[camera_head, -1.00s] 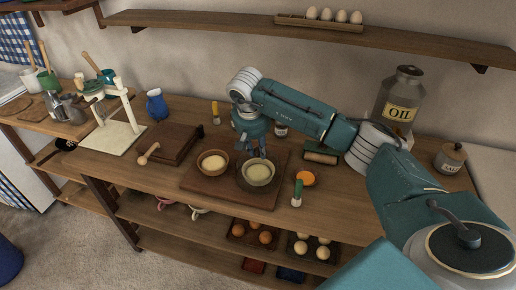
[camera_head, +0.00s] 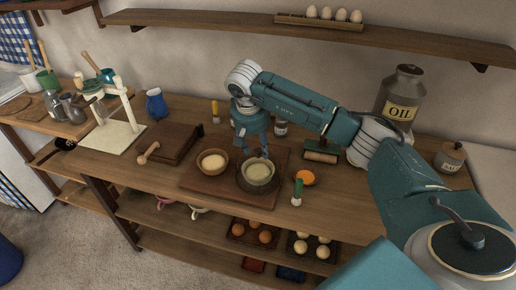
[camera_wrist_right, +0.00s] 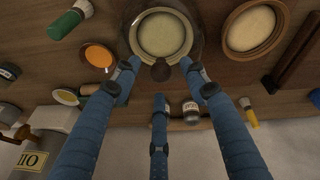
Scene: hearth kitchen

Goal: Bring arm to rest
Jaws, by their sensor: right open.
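My right gripper (camera_head: 256,150) is open and empty, its fingers pointing down above the back of the grey bowl (camera_head: 258,186). In the right wrist view the spread fingers of the gripper (camera_wrist_right: 160,78) appear in front of the near edge of the grey bowl (camera_wrist_right: 138,38), which holds something pale. My right arm (camera_head: 300,107) reaches in from the right, over the counter. My left gripper is not in view.
A wooden bowl (camera_head: 203,167) stands beside the grey bowl on a wooden board (camera_head: 215,190). A green-handled brush (camera_head: 297,192) and an orange dish (camera_head: 305,177) lie right of it. An oil can (camera_head: 400,95) stands behind my arm.

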